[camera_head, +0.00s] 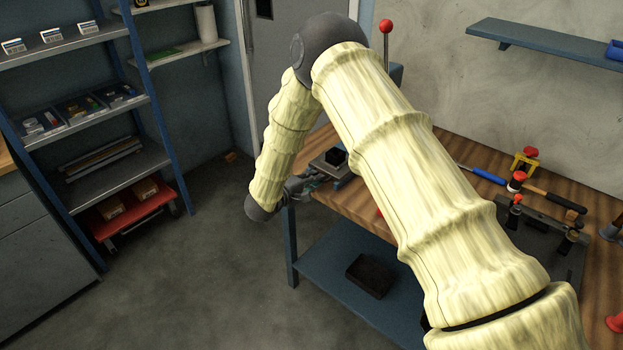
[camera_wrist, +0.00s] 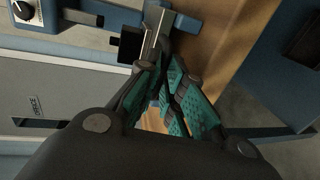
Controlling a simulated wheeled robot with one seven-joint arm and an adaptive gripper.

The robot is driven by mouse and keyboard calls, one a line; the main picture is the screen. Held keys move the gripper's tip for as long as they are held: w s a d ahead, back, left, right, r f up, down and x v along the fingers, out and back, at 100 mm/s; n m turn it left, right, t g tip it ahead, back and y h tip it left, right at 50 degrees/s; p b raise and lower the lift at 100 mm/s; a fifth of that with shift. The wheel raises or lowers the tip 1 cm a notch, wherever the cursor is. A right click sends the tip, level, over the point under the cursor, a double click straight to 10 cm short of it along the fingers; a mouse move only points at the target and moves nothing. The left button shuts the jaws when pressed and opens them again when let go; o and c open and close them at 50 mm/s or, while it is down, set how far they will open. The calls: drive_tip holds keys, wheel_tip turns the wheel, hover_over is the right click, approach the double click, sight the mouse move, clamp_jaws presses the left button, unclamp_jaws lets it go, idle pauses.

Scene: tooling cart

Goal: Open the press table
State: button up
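The press stands at the back of the wooden bench, mostly hidden behind my arm in the head view; its red-knobbed lever (camera_head: 386,27) rises above the arm. A low grey plate (camera_head: 326,168) with a black block (camera_head: 335,156) on it shows at the bench's left end; I take it for the press table. My gripper (camera_head: 296,187) is beside that plate at the bench edge. In the wrist view, its teal-padded fingers (camera_wrist: 163,72) are close together at the end of a narrow metal bar (camera_wrist: 151,38). Whether they clasp the bar is unclear.
The wooden bench (camera_head: 358,205) holds a hammer (camera_head: 553,199), a blue-handled tool (camera_head: 484,174) and a dark fixture (camera_head: 540,232) on the right. A dark box (camera_head: 371,275) lies on the lower shelf. Shelving (camera_head: 121,170) stands left, with open floor between.

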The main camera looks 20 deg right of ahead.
drive_tip(key=o, duration=0.4)
drive_tip(key=v, duration=1.2)
drive_tip(key=shift+f, duration=0.1)
drive_tip(key=s+d+f+m+y, duration=0.1)
drive_tip(key=s+d+f+y, duration=0.3)
drive_tip(key=s+f, duration=0.6)
drive_tip(key=s+d+f+m+y, duration=0.1)
drive_tip(key=s+d+f+y, duration=0.2)
drive_tip(key=s+f+y, duration=0.55)
drive_tip(key=s+d+f+m+g, duration=0.1)
drive_tip(key=s+f+m+g, duration=0.1)
drive_tip(key=s, duration=1.2)
drive_tip(key=s+d+f+m+g, duration=0.1)
drive_tip(key=s+f+m+g, duration=0.2)
drive_tip(key=s, duration=1.1)
wheel_tip(320, 180, down, 2)
drive_tip(key=g, duration=0.3)
drive_tip(key=shift+s+d+f+y, duration=0.2)
drive_tip(key=shift+s+d+y, duration=0.05)
drive_tip(key=shift+s+y, duration=0.1)
